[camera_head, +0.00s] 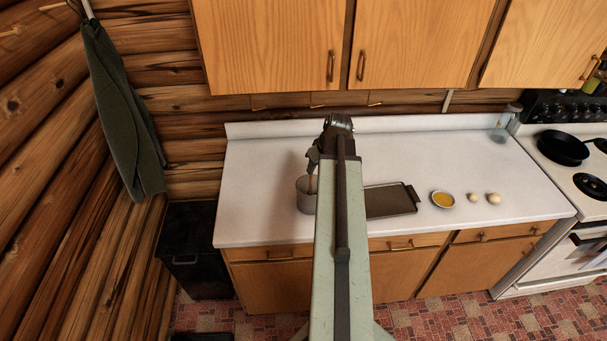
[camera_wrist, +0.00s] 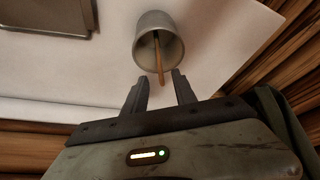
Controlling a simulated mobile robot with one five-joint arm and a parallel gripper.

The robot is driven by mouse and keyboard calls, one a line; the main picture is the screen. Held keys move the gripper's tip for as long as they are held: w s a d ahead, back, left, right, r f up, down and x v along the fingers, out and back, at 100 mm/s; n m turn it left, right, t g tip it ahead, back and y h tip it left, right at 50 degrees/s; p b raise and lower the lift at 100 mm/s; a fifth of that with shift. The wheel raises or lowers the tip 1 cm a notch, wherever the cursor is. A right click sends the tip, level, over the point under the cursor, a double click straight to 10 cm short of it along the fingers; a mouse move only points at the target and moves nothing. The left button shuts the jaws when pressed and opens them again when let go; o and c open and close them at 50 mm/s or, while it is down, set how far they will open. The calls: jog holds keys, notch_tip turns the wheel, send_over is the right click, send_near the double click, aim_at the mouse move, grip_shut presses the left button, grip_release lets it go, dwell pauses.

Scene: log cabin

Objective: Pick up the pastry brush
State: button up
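The pastry brush (camera_wrist: 158,58) shows as a thin brown wooden handle standing tilted in a grey cylindrical pot (camera_wrist: 172,22). The brush's other end is hidden inside the pot. In the head view the pot (camera_head: 304,203) stands on the white counter, left of the tray, and the brush handle (camera_head: 311,184) sticks up from it. My gripper (camera_wrist: 160,84) is open and empty in the wrist view, with its two fingers apart. In the head view my arm partly covers the pot's right side.
A dark baking tray (camera_head: 392,200) lies right of the pot. A small bowl of yellow stuff (camera_head: 443,199) and two eggs (camera_head: 484,198) are farther right. A glass jar (camera_head: 505,122) stands at the back right. Upper cabinets (camera_head: 270,45) overhang the counter.

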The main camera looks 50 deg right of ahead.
jog(key=b+x, duration=0.7)
jog(key=x, duration=0.1)
jog(key=shift+r, duration=0.25)
grip_shut()
